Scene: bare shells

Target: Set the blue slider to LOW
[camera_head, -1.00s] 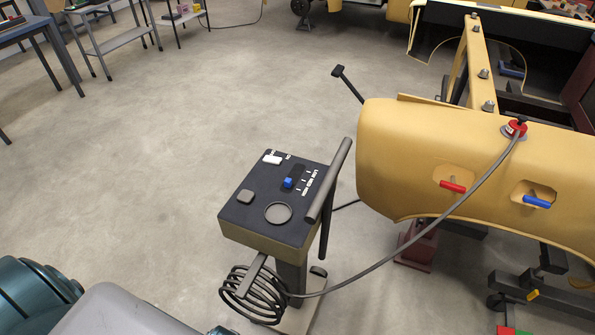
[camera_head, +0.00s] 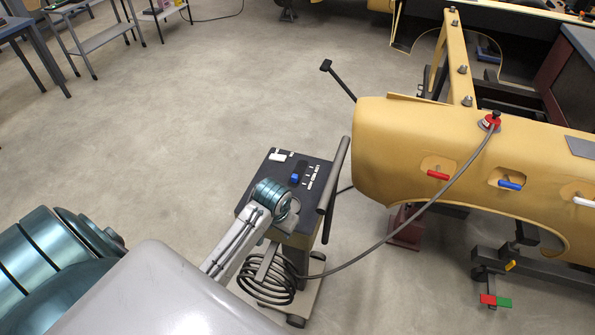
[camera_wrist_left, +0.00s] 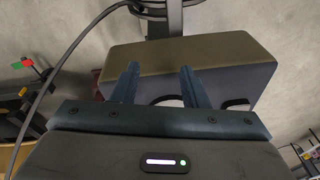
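The blue slider (camera_head: 295,179) is a small blue knob in a dark slot on top of the control box (camera_head: 262,178). White marks and lettering run along the right of the slot; the lettering is too small to read surely. The knob sits toward the slot's near end. My left arm reaches over the near side of the box, covering the round dial and grey button. My left gripper (camera_wrist_left: 158,70) is open and empty in the left wrist view, its two fingers apart in front of the box (camera_wrist_left: 190,65). The slider is not visible there. My right gripper is not in view.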

